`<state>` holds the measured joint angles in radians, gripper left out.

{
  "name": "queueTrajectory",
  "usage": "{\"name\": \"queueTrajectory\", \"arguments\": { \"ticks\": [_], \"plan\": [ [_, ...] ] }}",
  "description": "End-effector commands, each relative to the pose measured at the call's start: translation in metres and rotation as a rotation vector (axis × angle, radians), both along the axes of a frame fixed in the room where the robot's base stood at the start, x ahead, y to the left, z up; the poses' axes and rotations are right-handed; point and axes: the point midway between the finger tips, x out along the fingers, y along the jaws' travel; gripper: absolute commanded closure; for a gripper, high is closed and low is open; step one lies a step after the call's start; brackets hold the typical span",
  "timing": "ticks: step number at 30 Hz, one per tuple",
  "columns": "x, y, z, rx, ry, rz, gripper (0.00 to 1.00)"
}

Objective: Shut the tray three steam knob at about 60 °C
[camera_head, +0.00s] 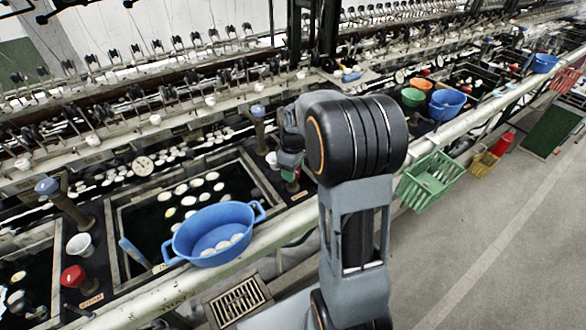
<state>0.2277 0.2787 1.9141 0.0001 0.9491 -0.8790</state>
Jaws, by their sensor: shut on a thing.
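My gripper (289,166) is at the right rear of the middle basin, partly hidden by my own arm. It is shut on a small red knob (293,187), of which only a little shows under the jaws, beside a green patch. A round white dial (143,165) stands behind the middle basin; its needle is too small to read. Another red knob (73,276) stands free at the left, between two basins. I cannot read which tray number belongs to which knob.
A blue basket (215,232) with white cocoons sits at the front of the middle basin (120,215). Blue-topped posts (47,187) rise between basins. A pale rail (262,243) runs along the front. A green basket (430,180) hangs right of my arm.

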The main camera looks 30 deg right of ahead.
Motion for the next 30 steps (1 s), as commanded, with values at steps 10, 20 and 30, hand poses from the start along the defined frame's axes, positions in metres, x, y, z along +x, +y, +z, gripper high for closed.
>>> {"name": "queueTrajectory", "arguments": {
  "ticks": [10,20,30],
  "plan": [
    [0.0001,-0.0002,0.0005,-0.001,-0.001,-0.207,0.76],
    [0.0003,-0.0003,0.0005,0.0,-0.001,-0.286,0.77],
    [0.0003,-0.0004,0.0005,0.0,-0.001,-0.294,0.76]
  ]
}}
